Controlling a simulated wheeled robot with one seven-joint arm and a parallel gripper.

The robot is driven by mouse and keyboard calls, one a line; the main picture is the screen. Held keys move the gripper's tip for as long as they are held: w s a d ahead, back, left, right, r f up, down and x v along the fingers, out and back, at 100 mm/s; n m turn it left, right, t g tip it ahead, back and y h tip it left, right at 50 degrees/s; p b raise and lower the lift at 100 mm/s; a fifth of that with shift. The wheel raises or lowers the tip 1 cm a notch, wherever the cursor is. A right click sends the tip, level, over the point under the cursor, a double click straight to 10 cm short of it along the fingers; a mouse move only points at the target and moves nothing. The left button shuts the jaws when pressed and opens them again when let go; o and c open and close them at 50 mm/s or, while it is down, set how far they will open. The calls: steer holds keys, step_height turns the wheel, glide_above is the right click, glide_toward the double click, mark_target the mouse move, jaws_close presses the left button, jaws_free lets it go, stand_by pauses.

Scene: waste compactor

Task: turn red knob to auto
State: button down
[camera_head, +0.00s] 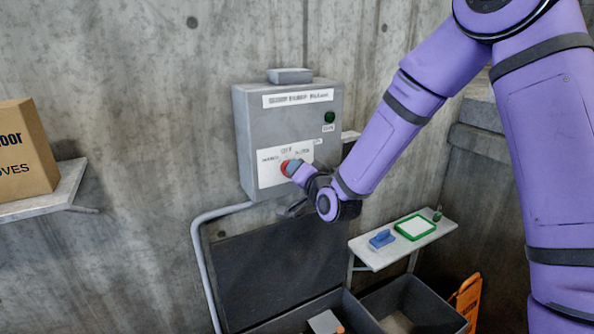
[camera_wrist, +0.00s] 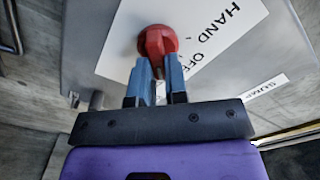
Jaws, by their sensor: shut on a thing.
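The red knob (camera_head: 285,167) is on the white label plate (camera_head: 268,175) on the front of a grey control box (camera_head: 245,105). In the wrist view the red knob (camera_wrist: 157,42) is round, beside the printed words HAND and OFF. My gripper (camera_head: 294,168) reaches it from the right; its blue-grey fingers (camera_wrist: 160,66) are shut on the knob. The fingers and arm hide part of the plate in the head view. The knob's pointer direction cannot be told.
A green button (camera_head: 330,117) is on the box's upper right. A grey conduit (camera_head: 205,265) runs from below the box. A shelf (camera_head: 425,239) holds a blue item and a green-framed item. Open bins stand below. A cardboard box (camera_head: 25,150) sits on a left shelf.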

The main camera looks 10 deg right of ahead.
steer(key=c, duration=1.1)
jaws_free()
steer(key=shift+c, duration=0.2)
steer(key=shift+s, duration=0.1)
steer(key=v, duration=1)
steer(key=shift+s+d, duration=0.2)
steer(key=shift+s, duration=0.1)
